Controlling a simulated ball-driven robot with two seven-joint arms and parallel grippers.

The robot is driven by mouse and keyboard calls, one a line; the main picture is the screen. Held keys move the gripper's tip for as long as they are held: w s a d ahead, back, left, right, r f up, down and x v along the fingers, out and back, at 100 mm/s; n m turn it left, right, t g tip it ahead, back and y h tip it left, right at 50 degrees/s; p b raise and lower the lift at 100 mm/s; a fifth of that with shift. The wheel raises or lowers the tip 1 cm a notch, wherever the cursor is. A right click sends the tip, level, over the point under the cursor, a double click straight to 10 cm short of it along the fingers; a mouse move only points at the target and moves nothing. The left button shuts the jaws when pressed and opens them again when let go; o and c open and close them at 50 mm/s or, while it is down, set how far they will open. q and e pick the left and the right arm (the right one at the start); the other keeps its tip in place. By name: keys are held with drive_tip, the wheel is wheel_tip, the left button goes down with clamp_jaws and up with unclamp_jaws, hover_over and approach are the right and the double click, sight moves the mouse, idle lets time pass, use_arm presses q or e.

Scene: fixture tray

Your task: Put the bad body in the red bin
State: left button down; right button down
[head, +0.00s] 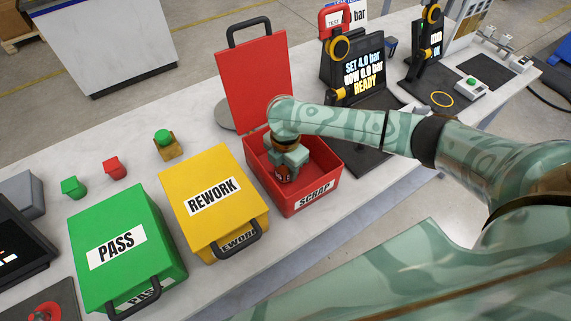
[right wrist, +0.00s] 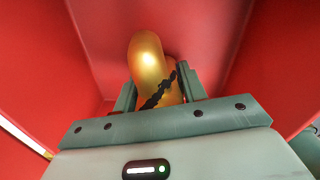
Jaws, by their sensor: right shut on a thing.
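The red bin (head: 333,180), labelled SCRAP, stands on the bench with its red lid (head: 255,82) raised at the back. My right gripper (head: 286,174) reaches down into the bin's opening. In the right wrist view, the right gripper (right wrist: 156,88) is shut on a golden, rounded body (right wrist: 147,55) with a jagged black mark like a crack. Red bin walls surround the body there. In the head view the body is mostly hidden by the gripper. I cannot tell whether it touches the bin floor. My left gripper is not in view.
The closed yellow REWORK bin (head: 185,178) and closed green PASS bin (head: 160,255) stand left of the red bin. Behind them are green (head: 72,188), red (head: 115,169) and yellow-based (head: 167,150) button-like pieces. A display stand (head: 360,75) reads READY, behind and right.

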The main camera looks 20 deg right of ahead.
drive_tip(key=shift+f, duration=0.55)
idle(0.4)
drive_tip(key=shift+c, duration=2)
unclamp_jaws()
wheel_tip(320, 180, up, 6)
drive_tip(key=p, duration=0.6)
drive_tip(key=shift+f, duration=0.15)
wheel_tip(320, 180, up, 7)
drive_tip(key=p, duration=0.8)
drive_tip(key=shift+p, duration=0.4)
drive_tip(key=shift+s, duration=0.1)
